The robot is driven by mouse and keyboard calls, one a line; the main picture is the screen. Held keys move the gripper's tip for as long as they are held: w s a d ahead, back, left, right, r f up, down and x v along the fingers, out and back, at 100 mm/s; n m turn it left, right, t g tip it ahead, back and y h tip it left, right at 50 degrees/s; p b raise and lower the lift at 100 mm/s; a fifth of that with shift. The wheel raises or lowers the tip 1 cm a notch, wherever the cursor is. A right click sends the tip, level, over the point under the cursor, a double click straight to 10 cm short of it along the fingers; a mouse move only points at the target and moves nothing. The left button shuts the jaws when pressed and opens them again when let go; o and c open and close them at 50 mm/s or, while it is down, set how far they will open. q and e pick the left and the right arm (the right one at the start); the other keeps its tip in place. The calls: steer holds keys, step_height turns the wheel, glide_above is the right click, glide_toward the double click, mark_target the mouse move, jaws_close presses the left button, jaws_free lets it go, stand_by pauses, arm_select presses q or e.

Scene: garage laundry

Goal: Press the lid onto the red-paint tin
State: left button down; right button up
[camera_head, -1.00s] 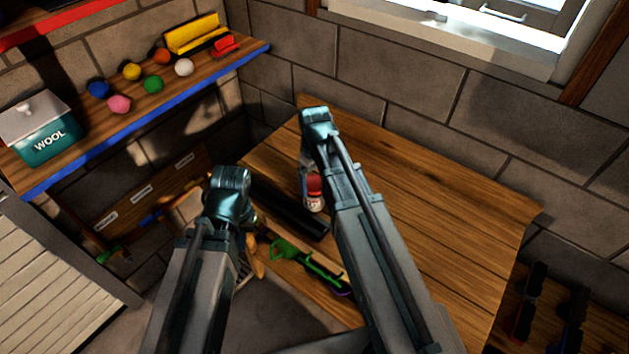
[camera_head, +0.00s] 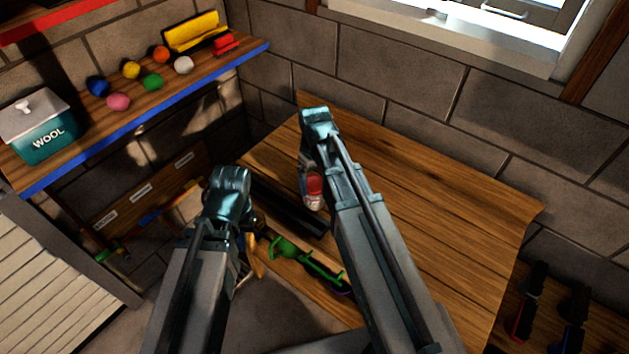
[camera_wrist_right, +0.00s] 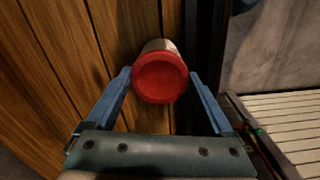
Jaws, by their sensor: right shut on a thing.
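A small cylindrical tin with a red round top (camera_wrist_right: 160,78) sits between the two blue fingers of my right gripper (camera_wrist_right: 159,77) in the right wrist view. The fingers are against its sides near the top, and its greyish body shows beyond. I cannot tell whether the red disc is a separate lid. In the head view the red and pale tin (camera_head: 313,187) shows beside my right arm, over the wooden table, and my right fingers are mostly hidden. My left arm's end (camera_head: 231,185) is at the table's left edge; its fingers are not clearly visible.
The wooden table (camera_head: 440,215) is clear on its right side. A long black object (camera_head: 285,208) and a green item (camera_head: 300,257) lie at its left and front. A shelf (camera_head: 70,160) with several coloured balls and a WOOL box (camera_head: 42,130) is at the left.

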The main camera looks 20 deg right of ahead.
steer(key=o, duration=1)
steer(key=shift+s, duration=0.1)
steer(key=shift+o, duration=0.2)
steer(key=shift+f, duration=0.1)
steer(key=shift+r+p, duration=3.55)
steer(key=shift+r, duration=0.05)
steer(key=s+a+m+h, duration=0.1)
steer(key=s+a, duration=0.9)
steer(key=s, duration=0.4)
steer(key=shift+a+m, duration=0.3)
